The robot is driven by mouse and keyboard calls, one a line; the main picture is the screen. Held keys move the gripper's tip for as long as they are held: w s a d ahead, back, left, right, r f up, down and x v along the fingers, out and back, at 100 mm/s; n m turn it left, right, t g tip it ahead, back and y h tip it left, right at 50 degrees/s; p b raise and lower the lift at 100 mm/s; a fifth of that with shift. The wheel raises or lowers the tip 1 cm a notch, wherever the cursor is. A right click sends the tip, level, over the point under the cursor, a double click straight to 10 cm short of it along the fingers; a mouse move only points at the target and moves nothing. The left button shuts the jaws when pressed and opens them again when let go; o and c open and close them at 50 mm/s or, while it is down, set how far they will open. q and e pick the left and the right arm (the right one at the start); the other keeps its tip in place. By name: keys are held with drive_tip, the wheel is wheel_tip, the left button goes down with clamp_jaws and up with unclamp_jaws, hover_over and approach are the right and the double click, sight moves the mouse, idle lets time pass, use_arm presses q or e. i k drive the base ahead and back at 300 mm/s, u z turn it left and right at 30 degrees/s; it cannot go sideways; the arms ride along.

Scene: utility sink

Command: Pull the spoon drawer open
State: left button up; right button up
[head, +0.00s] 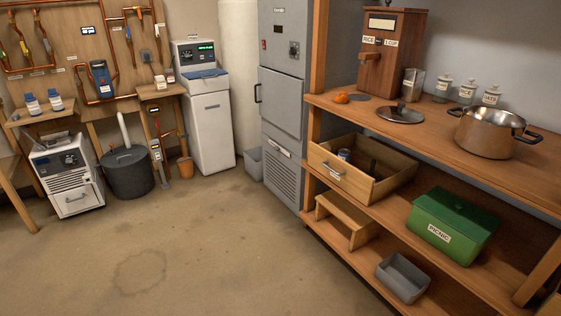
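A wooden drawer (390,187) sits under the upper shelf board on the right. Its front carries a grey metal handle (333,167) and faces left toward the open floor. The drawer stands out from under the board, so its inside shows from above. A small can-like thing (344,155) and a dark divider or object lie in it. I cannot read any label naming it the spoon drawer, and no spoon can be made out. Neither my left nor my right gripper is in view.
A steel pot (487,132), a dark lid (400,114) and a wooden rice dispenser (388,52) stand on the upper board. Below are a green picnic box (452,222), a small wooden stool (345,218) and a grey bin (402,277). The floor (200,250) at left is clear.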

sight(394, 170)
drive_tip(key=u, duration=0.85)
drive_tip(key=i, duration=1.65)
drive_tip(key=z, duration=0.7)
drive_tip(key=i, duration=1.05)
drive_tip(key=z, duration=1.05)
